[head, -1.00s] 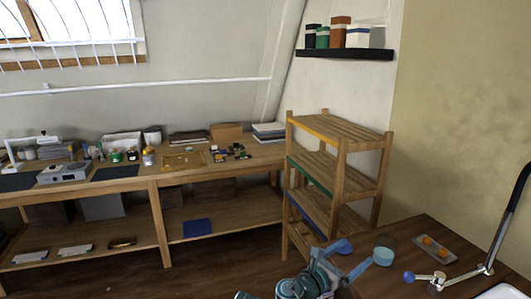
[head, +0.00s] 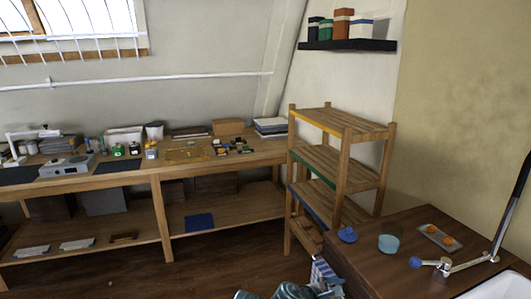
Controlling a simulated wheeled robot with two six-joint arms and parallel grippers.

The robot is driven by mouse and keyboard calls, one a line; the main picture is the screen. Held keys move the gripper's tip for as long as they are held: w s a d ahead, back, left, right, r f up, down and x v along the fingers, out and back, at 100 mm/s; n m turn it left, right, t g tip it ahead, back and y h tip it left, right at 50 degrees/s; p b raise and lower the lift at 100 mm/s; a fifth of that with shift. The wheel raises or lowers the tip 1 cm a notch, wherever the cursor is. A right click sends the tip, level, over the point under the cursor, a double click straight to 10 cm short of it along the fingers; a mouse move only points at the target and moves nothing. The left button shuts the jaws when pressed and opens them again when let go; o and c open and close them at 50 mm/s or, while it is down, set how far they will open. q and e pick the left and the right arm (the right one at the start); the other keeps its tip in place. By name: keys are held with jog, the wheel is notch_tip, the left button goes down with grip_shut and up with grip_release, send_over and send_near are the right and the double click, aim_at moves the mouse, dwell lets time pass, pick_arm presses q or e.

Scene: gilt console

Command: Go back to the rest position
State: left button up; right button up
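A teal and grey part of one of my arms (head: 288,291) shows at the bottom centre of the head view, cut off by the lower edge. It appears to be my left arm. Its fingertips are not clear, so I cannot tell whether that gripper is open or shut, or whether it holds anything. My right gripper is not in view.
The brown counter (head: 375,268) at right bears a teal cup (head: 389,243), a blue item (head: 347,235), a tray with orange items (head: 438,238) and a jointed metal arm (head: 460,264). A wooden rack (head: 345,165) and long workbench (head: 130,177) stand behind. Floor shows at lower left.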

jog(key=s+a+f+m+g+y+b, duration=0.6)
jog(key=s+a+f+m+y, duration=0.45)
jog(key=a+f, duration=0.55)
notch_tip(320, 180, up, 12)
jog(key=s+d+m+h+p, duration=0.1)
jog(key=p, duration=1.2)
jog(key=shift+s+d+f+m, duration=0.15)
jog(key=shift+s+f+m, duration=0.05)
jog(key=shift+s+m, duration=0.15)
jog(key=shift+d+h, duration=0.1)
jog(key=shift+h, duration=0.15)
